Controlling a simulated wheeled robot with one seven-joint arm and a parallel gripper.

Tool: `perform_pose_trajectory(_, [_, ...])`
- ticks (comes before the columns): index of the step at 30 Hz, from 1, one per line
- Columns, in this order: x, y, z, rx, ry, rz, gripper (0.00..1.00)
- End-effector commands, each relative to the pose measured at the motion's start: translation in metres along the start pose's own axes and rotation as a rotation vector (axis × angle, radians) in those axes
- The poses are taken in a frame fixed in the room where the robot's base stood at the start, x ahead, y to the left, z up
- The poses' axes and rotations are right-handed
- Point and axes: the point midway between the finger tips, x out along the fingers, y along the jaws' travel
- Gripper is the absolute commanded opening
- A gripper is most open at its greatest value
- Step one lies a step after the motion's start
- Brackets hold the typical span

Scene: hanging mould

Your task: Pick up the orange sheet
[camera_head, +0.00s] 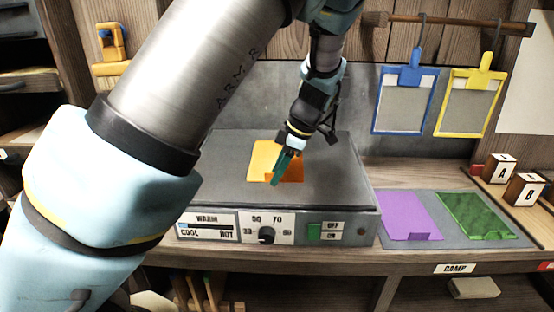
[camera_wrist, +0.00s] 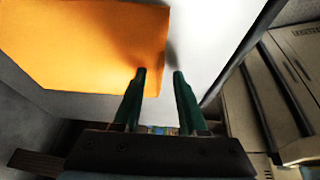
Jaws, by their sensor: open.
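The orange sheet (camera_head: 262,158) lies flat on the grey top of the hot plate, with a darker orange tab at its front edge. It also shows in the wrist view (camera_wrist: 85,45), filling the upper left. My gripper (camera_head: 279,172) is over the front right part of the sheet and hides some of it. In the wrist view my gripper (camera_wrist: 158,75) is open and empty. Its left finger overlaps the sheet's edge and its right finger is beside it, over the pale surface. I cannot tell whether the fingers touch the sheet.
The hot plate (camera_head: 330,190) has a knob and a green switch in front. To its right, purple (camera_head: 408,214) and green (camera_head: 478,212) sheets lie on a grey mat. Blue (camera_head: 405,100) and yellow (camera_head: 470,102) frames hang from a rail behind. Blocks A and B stand at right.

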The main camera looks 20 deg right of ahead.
Motion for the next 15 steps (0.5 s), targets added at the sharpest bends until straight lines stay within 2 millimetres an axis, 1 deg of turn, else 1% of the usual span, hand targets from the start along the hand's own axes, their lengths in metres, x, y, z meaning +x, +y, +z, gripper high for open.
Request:
perform_pose_trajectory(2, [-0.0001, 0.0000, 0.0002, 0.000, 0.000, 0.000, 0.41])
perform_pose_trajectory(13, [-0.0004, 0.0000, 0.0001, 0.000, 0.000, 0.000, 0.01])
perform_pose_trajectory(15, [-0.0005, 0.0000, 0.0001, 0.000, 0.000, 0.000, 0.00])
